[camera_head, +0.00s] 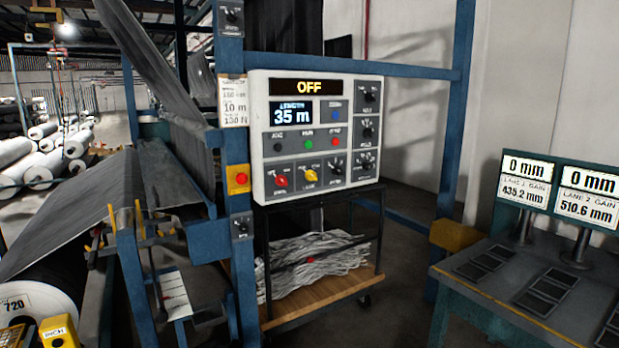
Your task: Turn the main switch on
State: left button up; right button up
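The control panel (262,150) is a pale box on a blue frame, in the middle of the view. A smaller screen (292,114) reads 35 m. A red rotary knob (281,181) sits at the lower left of the panel, with a yellow knob (309,174) and a black knob (336,166) to its right. More black knobs line the right column. The small labels are too blurred to tell which knob is the main switch. Neither of my grippers is in view.
A red button on a yellow box (238,179) is on the blue post left of the panel. A wheeled cart (330,296) with pale strips stands below the panel. A bench (480,290) with two displays is at the right. Dark fabric and a large roll (35,300) are left.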

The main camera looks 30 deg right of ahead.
aim_at(280, 180)
jog(key=i+l, duration=0.1)
jog(key=l, duration=0.35)
jog(key=i+l, duration=0.15)
jog(key=l, duration=0.3)
jog(key=i+l, duration=0.1)
jog(key=l, duration=0.35)
jog(key=i+l, duration=0.1)
jog(key=l, duration=0.35)
jog(key=i+l, duration=0.15)
jog(key=l, duration=0.3)
